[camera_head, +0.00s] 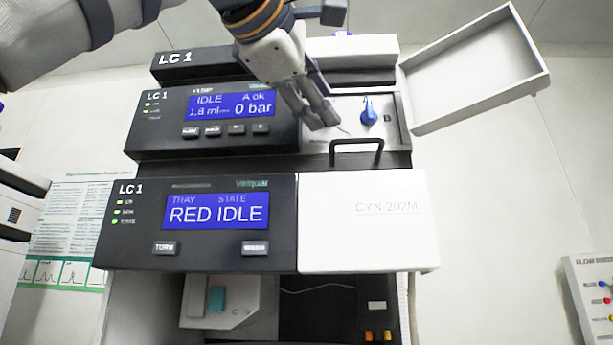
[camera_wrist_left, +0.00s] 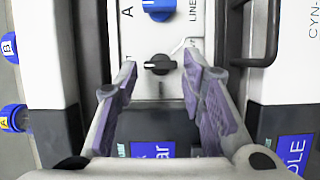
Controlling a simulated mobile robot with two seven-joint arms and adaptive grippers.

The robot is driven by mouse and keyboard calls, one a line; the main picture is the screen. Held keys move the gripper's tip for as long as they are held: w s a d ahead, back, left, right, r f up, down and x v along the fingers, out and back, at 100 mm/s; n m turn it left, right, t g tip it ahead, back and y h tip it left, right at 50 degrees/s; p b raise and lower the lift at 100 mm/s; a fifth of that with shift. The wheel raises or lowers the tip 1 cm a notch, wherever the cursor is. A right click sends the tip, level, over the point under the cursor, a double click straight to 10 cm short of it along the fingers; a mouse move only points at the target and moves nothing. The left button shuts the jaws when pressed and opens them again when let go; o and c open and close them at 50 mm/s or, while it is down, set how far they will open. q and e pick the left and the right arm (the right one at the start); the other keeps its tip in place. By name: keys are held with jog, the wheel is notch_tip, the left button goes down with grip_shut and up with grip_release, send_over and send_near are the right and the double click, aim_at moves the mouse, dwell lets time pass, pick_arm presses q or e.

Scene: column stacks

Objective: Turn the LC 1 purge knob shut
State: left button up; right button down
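The LC 1 pump module (camera_head: 218,145) has a blue screen (camera_head: 232,105) reading IDLE and 0 bar. On its white panel (camera_head: 347,103), right of the screen, is a blue knob (camera_head: 369,112). A black knob (camera_wrist_left: 160,64) shows below the blue knob (camera_wrist_left: 158,9) in the left wrist view; my gripper hides it in the head view. The labels are partly hidden, so I cannot tell for sure which knob is purge. My left gripper (camera_head: 318,118) is open and empty, its fingers (camera_wrist_left: 160,76) on either side of the black knob, apparently apart from it. My right gripper is not in view.
A white cover (camera_head: 475,70) hangs open at the panel's right. A black handle (camera_head: 357,142) sticks out below the panel, close to one finger. The module below (camera_head: 200,258) reads RED IDLE, beside a white door (camera_head: 365,245). Blue-capped bottles (camera_wrist_left: 12,47) show in the left wrist view.

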pick_arm(q)
jog(key=v, duration=1)
jog(key=shift+s+a, duration=0.15)
jog(key=shift+s, duration=0.05)
